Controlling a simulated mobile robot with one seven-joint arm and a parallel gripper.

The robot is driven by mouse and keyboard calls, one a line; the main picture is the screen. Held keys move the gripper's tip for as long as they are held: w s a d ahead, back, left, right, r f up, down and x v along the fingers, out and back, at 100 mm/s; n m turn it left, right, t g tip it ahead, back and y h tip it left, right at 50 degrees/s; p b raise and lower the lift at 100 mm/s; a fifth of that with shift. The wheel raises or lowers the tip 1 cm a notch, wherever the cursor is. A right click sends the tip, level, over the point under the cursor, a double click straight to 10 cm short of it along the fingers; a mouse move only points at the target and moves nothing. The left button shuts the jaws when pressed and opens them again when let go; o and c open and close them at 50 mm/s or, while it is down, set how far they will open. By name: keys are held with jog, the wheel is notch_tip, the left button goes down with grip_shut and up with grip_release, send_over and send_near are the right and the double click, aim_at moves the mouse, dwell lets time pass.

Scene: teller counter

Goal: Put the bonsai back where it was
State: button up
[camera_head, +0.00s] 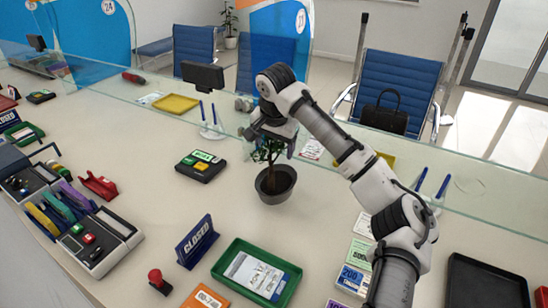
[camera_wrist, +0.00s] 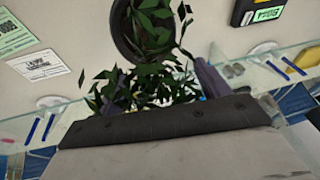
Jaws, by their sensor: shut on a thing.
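The bonsai (camera_head: 275,185) is a small green-leaved tree in a dark round pot, near the middle of the counter on my side of the glass partition. It looks upright. My gripper (camera_head: 268,143) is at the top of the tree, coming from above, and is shut on its foliage or upper trunk. In the wrist view, the bonsai's leaves (camera_wrist: 150,85) fill the space between the fingers of my gripper (camera_wrist: 160,84), and the dark pot lies beyond them. The leaves hide the exact grip. Whether the pot touches the counter is hard to tell.
A black device with green and yellow labels (camera_head: 201,166) sits left of the pot. A CLOSED sign (camera_head: 197,241) and a green tray (camera_head: 257,273) stand nearer. The glass partition (camera_head: 340,165) runs close behind. A black tray (camera_head: 487,283) lies at right. Counter left of the sign is partly clear.

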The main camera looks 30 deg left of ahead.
jog(key=shift+f+p, duration=0.45)
jog(key=shift+f, duration=2.2)
jog(key=o, duration=2.1)
jog(key=shift+c, duration=0.2)
jog(key=b+v, duration=0.2)
jog(key=v, duration=1)
